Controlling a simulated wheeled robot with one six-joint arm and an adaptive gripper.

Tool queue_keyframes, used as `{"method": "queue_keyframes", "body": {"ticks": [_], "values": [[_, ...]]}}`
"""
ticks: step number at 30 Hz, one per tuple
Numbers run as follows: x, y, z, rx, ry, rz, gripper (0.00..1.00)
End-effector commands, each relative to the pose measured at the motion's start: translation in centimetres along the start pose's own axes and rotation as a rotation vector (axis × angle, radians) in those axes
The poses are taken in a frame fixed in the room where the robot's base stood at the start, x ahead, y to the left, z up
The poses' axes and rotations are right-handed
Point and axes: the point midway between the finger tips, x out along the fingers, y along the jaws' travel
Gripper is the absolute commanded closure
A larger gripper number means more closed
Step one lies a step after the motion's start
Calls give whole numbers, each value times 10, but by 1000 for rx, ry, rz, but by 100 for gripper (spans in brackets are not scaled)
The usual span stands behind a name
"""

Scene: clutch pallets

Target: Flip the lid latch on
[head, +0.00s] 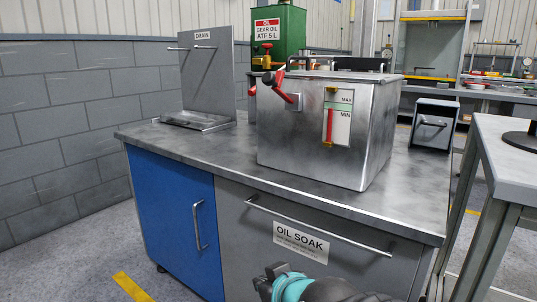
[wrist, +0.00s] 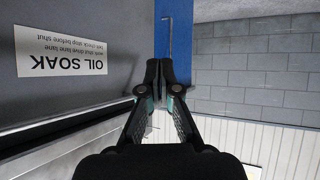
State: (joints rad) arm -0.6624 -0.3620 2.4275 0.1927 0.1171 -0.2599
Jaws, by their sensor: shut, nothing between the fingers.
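A steel tank (head: 290,140) with a flat lid (head: 345,75) stands on the workbench in the head view. A red-handled lever (head: 278,88) is fixed to the tank's left front side near the lid, its red grip pointing up and left; it looks like the latch. A bar handle runs along the top of the lid. My gripper (wrist: 165,72) is shut and empty in the wrist view, in front of the bench, low and well away from the lever. The tank does not show in the wrist view.
The workbench (head: 190,150) has a blue door (head: 175,205) and a grey drawer marked OIL SOAK (head: 301,242). A drain stand (head: 207,80) is left of the tank, a green oil can (head: 290,30) behind it, a small metal box (head: 433,125) right. A grey table (head: 510,145) stands at far right.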

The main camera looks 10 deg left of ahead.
Motion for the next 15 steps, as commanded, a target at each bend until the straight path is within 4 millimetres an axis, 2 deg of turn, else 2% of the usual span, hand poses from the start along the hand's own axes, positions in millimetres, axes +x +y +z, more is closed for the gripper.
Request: {"method": "queue_keyframes", "body": {"ticks": [1,6,11,15], "values": [[10,-8,-8,-26,55,-5,100],[22,-23,-48,-104,262,12,100],[21,-27,-86,-167,455,71,100],[9,-24,-118,-215,621,154,100]]}}
